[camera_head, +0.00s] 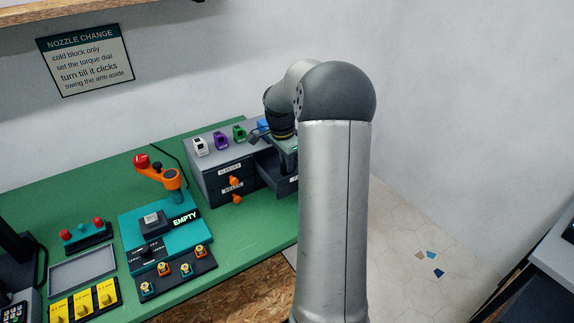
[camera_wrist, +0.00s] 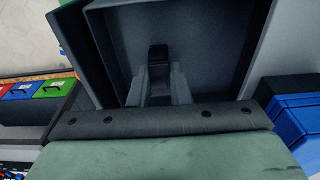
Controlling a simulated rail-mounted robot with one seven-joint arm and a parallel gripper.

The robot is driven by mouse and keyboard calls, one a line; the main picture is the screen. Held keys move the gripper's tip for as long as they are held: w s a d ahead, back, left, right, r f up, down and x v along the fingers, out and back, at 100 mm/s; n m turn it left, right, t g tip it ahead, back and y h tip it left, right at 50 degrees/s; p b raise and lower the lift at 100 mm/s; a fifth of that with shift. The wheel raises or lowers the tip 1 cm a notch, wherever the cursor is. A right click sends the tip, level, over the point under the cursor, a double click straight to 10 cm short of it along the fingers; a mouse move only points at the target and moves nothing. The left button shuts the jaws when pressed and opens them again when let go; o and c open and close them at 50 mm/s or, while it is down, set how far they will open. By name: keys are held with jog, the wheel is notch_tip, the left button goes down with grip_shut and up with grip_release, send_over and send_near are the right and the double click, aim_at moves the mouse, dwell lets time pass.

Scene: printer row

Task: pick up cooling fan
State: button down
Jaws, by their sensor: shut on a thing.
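In the wrist view my gripper (camera_wrist: 158,78) points down into an open grey drawer (camera_wrist: 110,40). Its two fingers are closed on a small dark block-like thing (camera_wrist: 158,52), probably the cooling fan, though its shape is mostly hidden between the fingers. The drawer floor around it looks bare. In the head view the open drawer (camera_head: 267,170) sticks out of the grey drawer cabinet (camera_head: 210,177). My arm covers the right part of the drawer, and the fingers and the held thing are hidden there.
Small coloured units, including a purple one (camera_head: 220,140), stand on the cabinet top. Two shut drawers have orange knobs (camera_head: 236,181). A teal nozzle station (camera_head: 150,255) with an orange arm (camera_head: 165,178) stands left on the green bench (camera_head: 225,238).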

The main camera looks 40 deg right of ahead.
notch_tip(320, 180, up, 2)
jog(key=shift+r, duration=0.15)
jog(key=s+a+r+b, duration=0.3)
jog(key=s+a+r, duration=0.5)
jog(key=s+r, duration=0.2)
jog(key=shift+s+a+b, duration=0.2)
jog(key=shift+s+b, duration=0.2)
jog(key=shift+s, duration=0.25)
jog(key=shift+a, duration=0.1)
